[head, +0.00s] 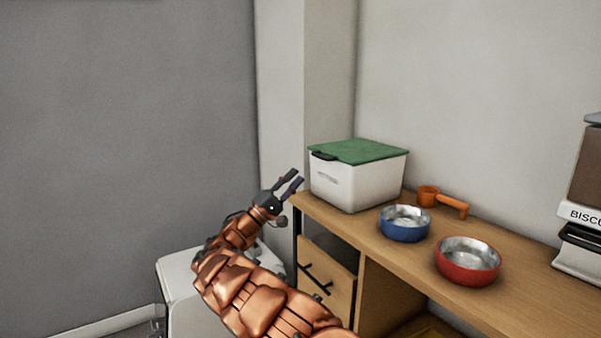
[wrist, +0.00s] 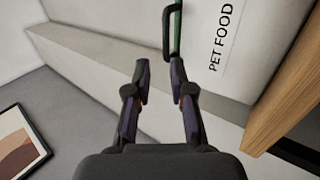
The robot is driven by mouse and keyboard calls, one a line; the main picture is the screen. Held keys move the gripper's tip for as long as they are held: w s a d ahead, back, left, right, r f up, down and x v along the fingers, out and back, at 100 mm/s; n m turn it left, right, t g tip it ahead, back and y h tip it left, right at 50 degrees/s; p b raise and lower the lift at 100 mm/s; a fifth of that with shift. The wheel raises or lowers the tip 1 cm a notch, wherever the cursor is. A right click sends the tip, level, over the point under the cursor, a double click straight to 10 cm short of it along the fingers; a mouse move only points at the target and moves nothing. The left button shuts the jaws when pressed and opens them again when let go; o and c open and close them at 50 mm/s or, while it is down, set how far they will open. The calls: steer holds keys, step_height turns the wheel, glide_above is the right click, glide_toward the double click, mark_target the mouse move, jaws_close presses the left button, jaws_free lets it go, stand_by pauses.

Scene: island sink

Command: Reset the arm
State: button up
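My copper-coloured arm reaches up from the bottom of the head view. My gripper (head: 293,183) is at its end, beside the left end of the wooden counter. In the wrist view my gripper (wrist: 159,75) shows two dark fingers standing apart with nothing between them. A white bin with a green lid (head: 358,151) stands on the counter just right of the fingers. In the wrist view its side with the "PET FOOD" label (wrist: 222,40) lies beyond the fingertips. I cannot tell whether the fingers touch the bin.
On the wooden counter (head: 530,290) are a blue bowl (head: 404,232), a red bowl (head: 468,270), and an orange scoop (head: 430,196). A biscuit container (head: 580,215) stands at the right. A drawer (head: 325,275) is below the counter. A white box-like unit (head: 185,300) stands behind my arm.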

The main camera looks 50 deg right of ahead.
steer(key=shift+a+f, duration=0.15)
stand_by(0.5)
steer(key=s+a+r+m+g+y+p, duration=0.25)
steer(key=s+r+y+p, duration=0.25)
steer(key=s+r+p, duration=0.5)
steer(key=s+a+r+m+g+y+p, duration=0.1)
steer(key=s+a+r+g+y+p, duration=0.15)
steer(key=s+r+y+p, duration=0.75)
steer(key=s+a+f+n+t+y+p, duration=0.1)
steer(key=s+a+p, duration=0.4)
steer(key=a, duration=0.8)
steer(key=s+a+f+n+t+y+p, duration=0.2)
steer(key=s+a+t+y+p, duration=0.3)
steer(key=a, duration=0.7)
steer(key=s+a+f+n+t+y+p, duration=0.1)
steer(key=s+a+n+t+y+p, duration=0.2)
steer(key=a, duration=1)
steer(key=s+p, duration=0.3)
steer(key=s, duration=0.2)
steer(key=shift+a+f, duration=0.3)
steer(key=shift+a, duration=0.05)
